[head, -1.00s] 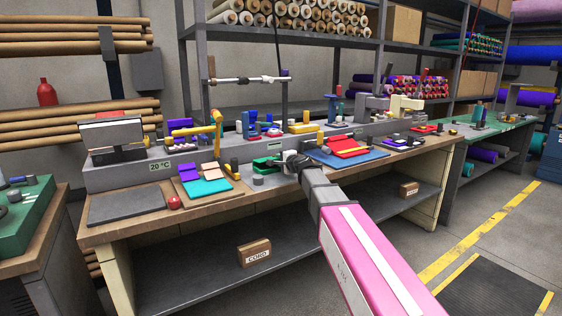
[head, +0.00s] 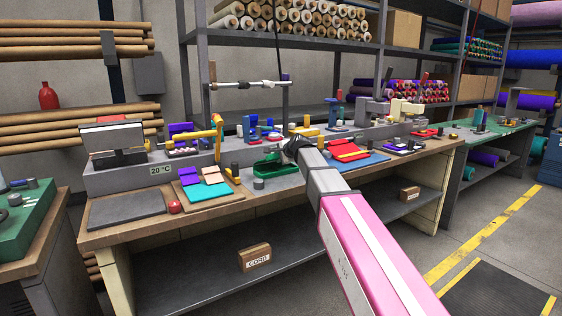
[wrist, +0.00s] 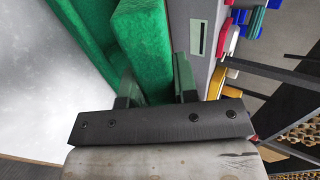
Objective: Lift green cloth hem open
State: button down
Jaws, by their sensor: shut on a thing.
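The green cloth (head: 270,168) lies on the workbench in the head view, just left of my gripper (head: 287,160). It looks raised along its edge, with a darker hollow showing. In the wrist view the green cloth (wrist: 145,45) runs up from between the two dark fingers of my gripper (wrist: 155,85) as a thick band. A further green part lies to its left, beside a pale grey surface. My gripper is shut on the cloth's edge. The fingertips' exact contact is partly hidden by the cloth.
A board with purple, peach and teal swatches (head: 210,191) lies farther left. A grey ledge with tools (head: 130,180) runs behind.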

jog(key=w+r+g+h, duration=0.1)
jog(key=a+r+g, duration=0.1)
jog(key=w+r+g+h, duration=0.1)
jog(key=shift+w+a+g+h, duration=0.25)
jog(key=shift+w+g+h, duration=0.05)
jog(key=shift+g, duration=0.1)
jog(key=w+g+h, duration=0.1)
jog(key=a+r+g, duration=0.1)
jog(key=shift+w+a+g+h, duration=0.15)
jog(key=shift+w+g+h, duration=0.2)
jog(key=shift+g+h, duration=0.05)
jog(key=shift+w+a+r, duration=0.1)
jog(key=shift+w+a, duration=0.3)
jog(key=shift+w, duration=0.15)
dwell(0.6)
jog(key=c, duration=1.2)
grip_release()
jog(key=shift+o, duration=0.2)
jog(key=v, duration=1)
jog(key=shift+r, duration=0.4)
jog(key=shift+s, duration=0.15)
